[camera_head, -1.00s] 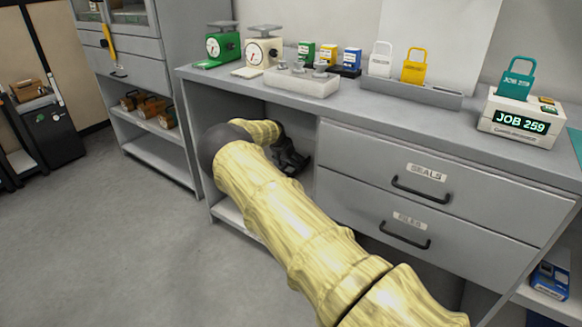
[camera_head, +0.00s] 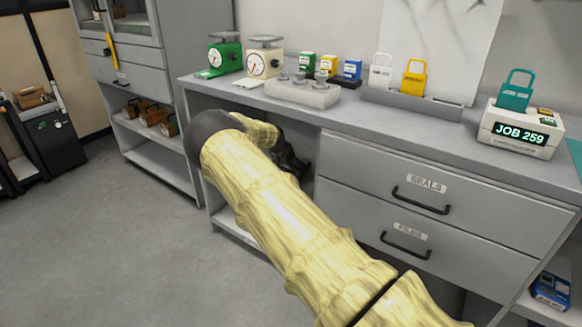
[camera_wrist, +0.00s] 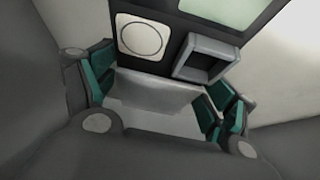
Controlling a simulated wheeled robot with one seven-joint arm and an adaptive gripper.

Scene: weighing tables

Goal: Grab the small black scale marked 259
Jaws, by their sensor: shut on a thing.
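My gripper (camera_head: 290,160) reaches into the open bay on the left of the grey bench, and my arm hides much of that bay. In the wrist view, its teal-padded fingers (camera_wrist: 162,100) are closed on a black scale (camera_wrist: 160,62). The scale's black face carries a pale round disc, a grey-framed recess and a greenish panel cut off at the top edge. No number shows on it. In the head view I cannot make out the scale apart from the dark gripper. A white box reading "JOB 259" (camera_head: 520,134) stands on the bench top at right.
The bench top (camera_head: 390,125) holds a green dial scale (camera_head: 224,55), a cream dial scale (camera_head: 264,60), a weight block (camera_head: 303,92), small boxes and padlocks. Drawers (camera_head: 420,197) adjoin the bay on the right. A grey cabinet (camera_head: 160,60) stands left; floor there is clear.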

